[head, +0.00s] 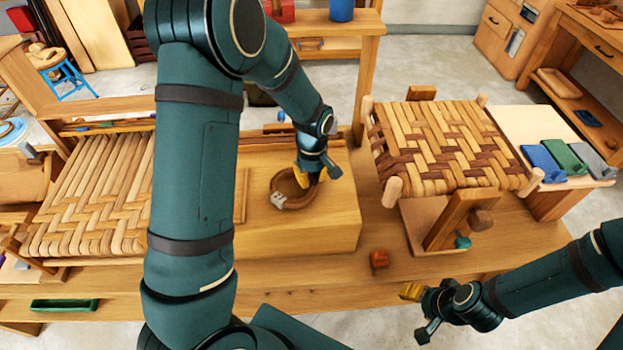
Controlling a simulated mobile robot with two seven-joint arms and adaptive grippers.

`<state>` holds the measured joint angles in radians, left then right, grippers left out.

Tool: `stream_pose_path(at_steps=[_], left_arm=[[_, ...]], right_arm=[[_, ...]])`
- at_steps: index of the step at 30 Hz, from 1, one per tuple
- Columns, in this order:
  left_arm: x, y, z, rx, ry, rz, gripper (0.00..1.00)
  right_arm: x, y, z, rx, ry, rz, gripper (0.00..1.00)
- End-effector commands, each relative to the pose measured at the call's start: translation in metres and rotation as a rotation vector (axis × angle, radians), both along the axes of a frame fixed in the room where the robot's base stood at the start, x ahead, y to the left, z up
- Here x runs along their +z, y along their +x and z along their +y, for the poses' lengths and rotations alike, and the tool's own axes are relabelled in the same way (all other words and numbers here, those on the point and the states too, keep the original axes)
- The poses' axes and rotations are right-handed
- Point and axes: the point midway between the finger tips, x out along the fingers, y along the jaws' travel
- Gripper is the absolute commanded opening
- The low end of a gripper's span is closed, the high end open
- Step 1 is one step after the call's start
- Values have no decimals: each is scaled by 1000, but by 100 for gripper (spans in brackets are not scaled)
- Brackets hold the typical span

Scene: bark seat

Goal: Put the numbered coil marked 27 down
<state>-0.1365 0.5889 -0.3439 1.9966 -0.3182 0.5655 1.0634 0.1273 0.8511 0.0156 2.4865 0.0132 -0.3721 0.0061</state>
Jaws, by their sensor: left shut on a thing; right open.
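A brown ring-shaped coil (292,203) with a pale tag is at the top of a raised wooden block (310,235), near the middle of the head view. The number on the tag is too small to read. My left gripper (312,177) points down at the coil's far right side and is shut on it. Its fingertips are partly hidden, and I cannot tell whether the coil touches the block. My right gripper (411,292) is open and empty near the bench's front edge, apart from the coil.
A woven seat (440,145) stands right of the block, and another woven panel (90,205) lies at left. A small red-brown block (379,259) sits on the bench (330,275). Blue, green and grey items (563,158) lie at right. The block's front top is clear.

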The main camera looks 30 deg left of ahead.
Motion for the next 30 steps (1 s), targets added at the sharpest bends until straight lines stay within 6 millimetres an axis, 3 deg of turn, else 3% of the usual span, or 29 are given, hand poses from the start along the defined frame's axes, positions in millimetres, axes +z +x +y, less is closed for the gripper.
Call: stream_pose_path(at_steps=[12,13,15,25,30], left_arm=[[-9,0,0,0,-1,-1,0],[-9,0,0,0,-1,-1,23],[-8,0,0,0,-1,-1,39],[-6,0,0,1,0,-1,39],[12,1,0,1,0,-5,39]], right_arm=[[-4,-1,0,2,0,2,60],[-4,-1,0,2,0,2,60],[-3,-1,0,2,0,2,60],[-1,-1,0,2,0,2,60],[2,1,0,-1,0,-2,60]])
